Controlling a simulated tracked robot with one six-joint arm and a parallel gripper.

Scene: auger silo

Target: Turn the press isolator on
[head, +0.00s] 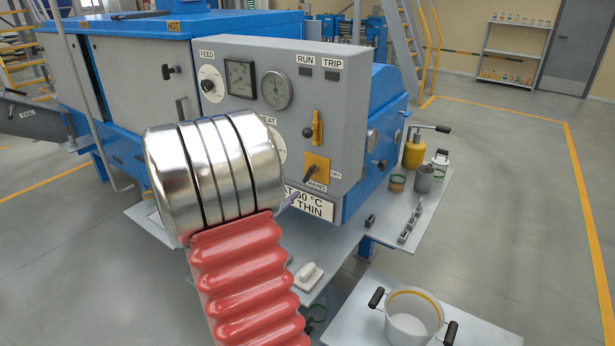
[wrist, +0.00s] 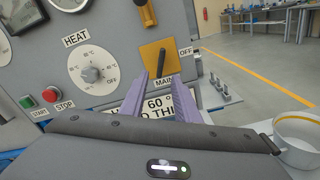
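The press isolator is a yellow plate (head: 316,169) with a dark lever, marked MAINS below and OFF at its right, low on the grey panel's right side. In the head view the lever lies aslant, its free end toward the lower left. In the head view my arm hides most of the gripper; only a purple fingertip shows below the plate. I cannot tell whether the fingers touch the lever.
A yellow-backed lever (head: 317,130) sits above the isolator. A HEAT dial (wrist: 91,73) and START and STOP buttons (wrist: 50,95) are to the left. A white pot (head: 409,318) stands at the front right.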

